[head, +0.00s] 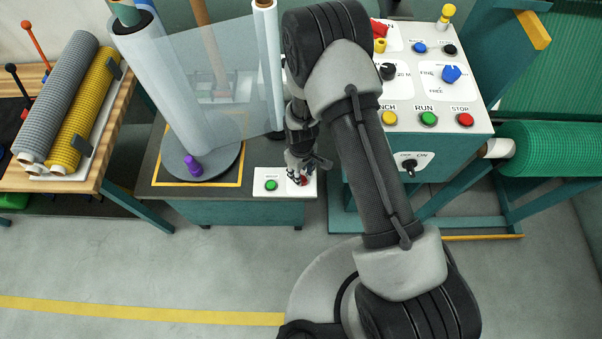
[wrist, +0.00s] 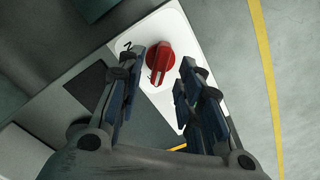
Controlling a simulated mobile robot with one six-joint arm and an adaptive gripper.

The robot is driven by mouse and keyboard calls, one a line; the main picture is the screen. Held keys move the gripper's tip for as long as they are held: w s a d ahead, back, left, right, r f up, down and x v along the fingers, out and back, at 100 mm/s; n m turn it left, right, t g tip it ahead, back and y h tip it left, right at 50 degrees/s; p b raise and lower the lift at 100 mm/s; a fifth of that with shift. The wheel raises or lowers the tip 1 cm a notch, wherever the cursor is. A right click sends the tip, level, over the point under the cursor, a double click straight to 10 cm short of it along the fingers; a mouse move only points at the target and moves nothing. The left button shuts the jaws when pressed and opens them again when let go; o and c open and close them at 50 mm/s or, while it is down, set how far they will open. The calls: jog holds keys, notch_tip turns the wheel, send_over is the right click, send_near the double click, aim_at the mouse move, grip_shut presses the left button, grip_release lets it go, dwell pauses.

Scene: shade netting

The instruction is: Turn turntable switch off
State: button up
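The turntable switch (wrist: 160,60) is a red rotary knob with a white line on its handle. It sits on a white panel (wrist: 180,38) in the wrist view, with a dark printed mark left of it, partly hidden. In the head view the red knob (head: 304,181) shows at the right of the small panel, partly covered by my gripper (head: 301,166). In the wrist view my gripper (wrist: 161,68) is open, one finger on each side of the knob. Gaps show beside the knob; depth and contact are hard to tell. The turntable (head: 203,166) carries a film roll.
A green button (head: 270,185) is on the same small panel, left of the knob. A larger control box (head: 440,110) with several knobs and buttons stands to the right. The floor in front is clear.

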notch_tip(320, 180, up, 10)
dwell(0.3)
jog(key=shift+r, duration=0.1)
dwell(0.3)
jog(key=s+d+r+m+t, duration=0.1)
jog(key=d+r+m, duration=0.15)
jog(key=r, duration=0.85)
jog(key=s+d+r+m+t, duration=0.15)
jog(key=d+r, duration=0.25)
jog(key=r, duration=0.7)
jog(key=s+d+r+m+t, duration=0.1)
jog(key=s+d+r+m, duration=0.1)
jog(key=s+r, duration=0.4)
jog(key=s+d+r+m+t, duration=0.1)
jog(key=s+d+r+m, duration=0.1)
jog(key=s+d+r, duration=0.2)
jog(key=s+r, duration=0.3)
jog(key=s, duration=0.4)
jog(key=shift+s+m, duration=0.25)
jog(key=shift+m, duration=0.15)
jog(key=shift+d, duration=0.1)
